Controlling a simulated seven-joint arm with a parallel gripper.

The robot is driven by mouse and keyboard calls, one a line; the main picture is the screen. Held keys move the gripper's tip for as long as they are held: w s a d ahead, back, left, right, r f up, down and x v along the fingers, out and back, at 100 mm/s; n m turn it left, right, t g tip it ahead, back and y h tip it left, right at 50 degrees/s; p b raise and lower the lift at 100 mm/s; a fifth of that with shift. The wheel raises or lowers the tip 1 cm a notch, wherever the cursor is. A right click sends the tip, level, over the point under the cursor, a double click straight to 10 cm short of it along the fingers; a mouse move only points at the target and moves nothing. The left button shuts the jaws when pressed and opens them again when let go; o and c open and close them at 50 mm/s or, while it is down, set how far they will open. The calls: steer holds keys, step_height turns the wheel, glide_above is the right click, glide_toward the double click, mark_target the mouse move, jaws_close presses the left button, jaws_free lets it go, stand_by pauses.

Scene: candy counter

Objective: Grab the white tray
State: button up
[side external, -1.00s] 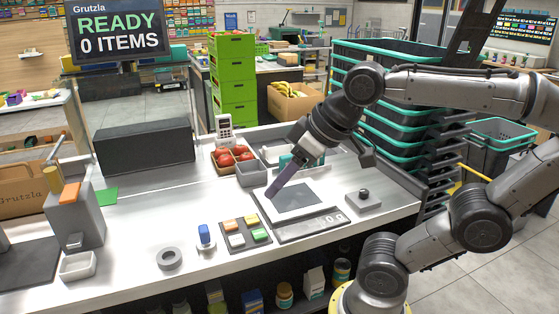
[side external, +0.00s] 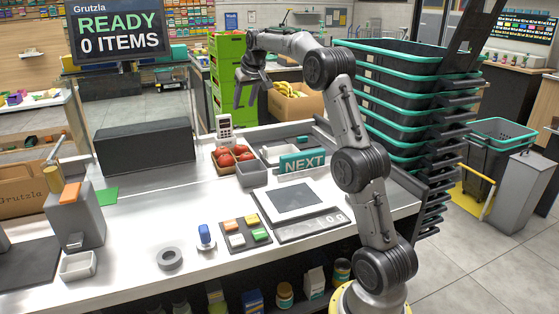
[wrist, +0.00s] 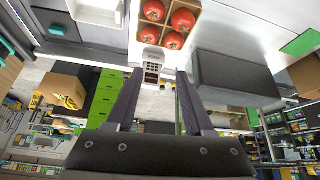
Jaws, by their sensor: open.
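A small white tray (side external: 78,266) sits at the front left of the counter, in front of a grey dispenser-like machine. A second pale, shallow tray (side external: 279,153) lies at the back, behind a small grey bin. I cannot tell which is the one named. My gripper (side external: 245,104) is open and empty, raised high above the back of the counter, in front of the green crates. In the wrist view its two fingers (wrist: 160,77) are apart with nothing between them. A light tray-like container (wrist: 97,12) is cut off at that view's top edge.
A box of tomatoes (side external: 232,158) and a grey bin (side external: 252,173) stand on the back counter near a card terminal (side external: 224,126). A scale (side external: 298,198), a NEXT sign (side external: 303,162), a button pad (side external: 245,233) and a dark block (side external: 145,145) also occupy it. The left front has clear patches.

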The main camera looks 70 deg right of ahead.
steer(key=m+g, duration=0.2)
glide_toward(265, 148)
steer(key=x, duration=1)
steer(key=shift+d+f, duration=0.2)
steer(key=shift+f, duration=0.05)
jaws_close()
stand_by(0.8)
